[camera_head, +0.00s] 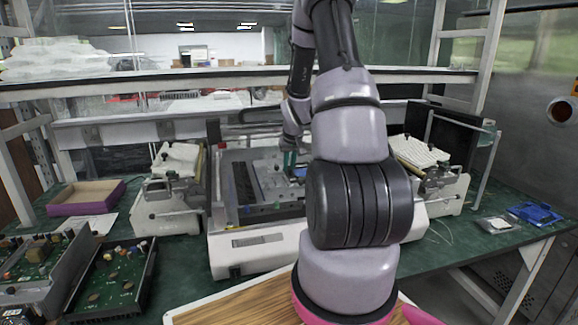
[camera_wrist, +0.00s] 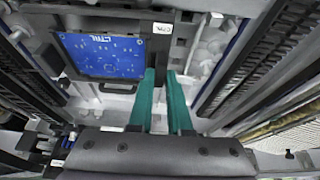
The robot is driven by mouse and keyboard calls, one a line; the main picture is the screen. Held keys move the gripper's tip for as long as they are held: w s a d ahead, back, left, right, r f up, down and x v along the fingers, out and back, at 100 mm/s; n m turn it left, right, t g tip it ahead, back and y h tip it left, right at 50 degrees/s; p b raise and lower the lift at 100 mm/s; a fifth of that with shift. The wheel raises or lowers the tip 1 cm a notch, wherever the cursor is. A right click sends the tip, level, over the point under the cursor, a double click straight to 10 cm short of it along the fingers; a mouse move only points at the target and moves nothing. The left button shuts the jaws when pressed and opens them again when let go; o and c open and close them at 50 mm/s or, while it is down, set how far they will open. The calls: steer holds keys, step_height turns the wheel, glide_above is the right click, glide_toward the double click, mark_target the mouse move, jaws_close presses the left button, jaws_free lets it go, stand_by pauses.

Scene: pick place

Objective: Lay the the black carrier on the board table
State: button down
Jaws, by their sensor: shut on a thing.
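The black carrier (camera_wrist: 66,68) is a dark frame around a blue board marked CTRL, at upper left in the wrist view. Its black tab with a white CTRL label runs between the green fingers of my gripper (camera_wrist: 162,75). My gripper is shut on this tab. In the head view my gripper (camera_head: 289,160) is over the bed of the white machine, and a bit of the blue board (camera_head: 299,172) shows beside it. The machine's grey bed (camera_head: 270,180) may be the board table; my arm hides its right part. I cannot tell whether the carrier touches the surface below.
Dark rails (camera_wrist: 255,60) run on both sides of my gripper. Feeder units flank the white machine (camera_head: 255,250) at left (camera_head: 170,195) and right (camera_head: 445,190). A purple-edged box (camera_head: 87,206) and open trays of parts (camera_head: 118,275) are at left. A shelf (camera_head: 220,80) crosses behind.

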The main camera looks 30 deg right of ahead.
steer(key=shift+f, duration=0.9)
stand_by(0.7)
steer(key=c, duration=0.8)
jaws_free()
steer(key=c, duration=0.3)
steer(key=shift+c, duration=0.2)
steer(key=shift+r, duration=0.15)
steer(key=shift+r, duration=3.4)
